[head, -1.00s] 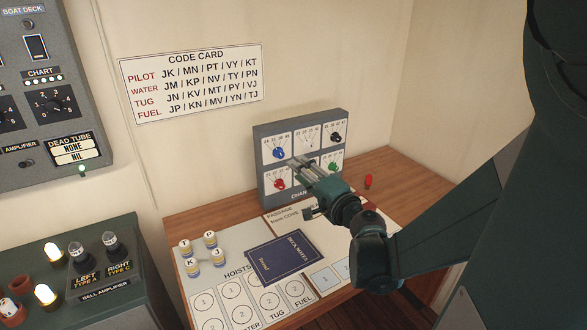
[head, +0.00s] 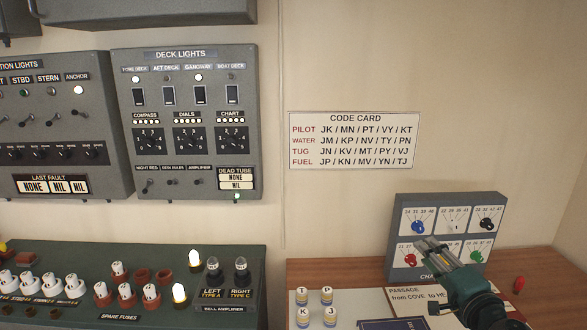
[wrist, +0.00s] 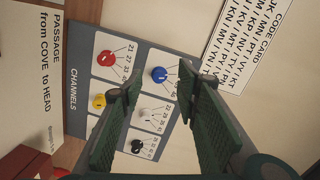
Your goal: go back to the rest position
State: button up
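My gripper (head: 432,247) is in front of the grey channels panel (head: 400,208), at the lower right of the head view. Its fingers stand apart with nothing between them in the wrist view (wrist: 160,75). The panel's blue knob (head: 418,227), black knob (head: 487,224), red knob (head: 410,258) and green knob (head: 477,256) show around the gripper. The wrist view also shows a yellow knob (wrist: 97,100) and a white knob (wrist: 148,114). My gripper hides part of the panel's lower middle. I cannot tell its exact distance from the panel.
The wooden desk (head: 340,272) holds several lettered cylinders, a dark blue book (head: 378,323), a passage card (head: 410,291) and a small red object (head: 519,284). The code card (head: 353,140) hangs on the wall. Spare fuses and the bell amplifier (head: 225,295) stand left. The wall above the panel is clear.

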jog(key=s+a+f+n+g+y, duration=0.1)
jog(key=s+a+f+n+g, duration=0.2)
jog(key=a, duration=0.5)
jog(key=s+a+f+n+g+y, duration=0.1)
jog(key=s+a+n+g, duration=0.2)
jog(key=s+a+n, duration=0.35)
jog(key=s+a+n+g+h, duration=0.1)
jog(key=s+n+g, duration=0.1)
jog(key=s, duration=0.4)
jog(key=s+a+f+n+g+h, duration=0.1)
jog(key=s+n+h, duration=0.1)
jog(key=s, duration=0.4)
jog(key=shift+s+a+f+n+g, duration=0.15)
jog(key=shift+s+f+n+g, duration=0.1)
jog(key=shift+s+n+g, duration=0.15)
jog(key=shift+w, duration=0.1)
dwell(1.9)
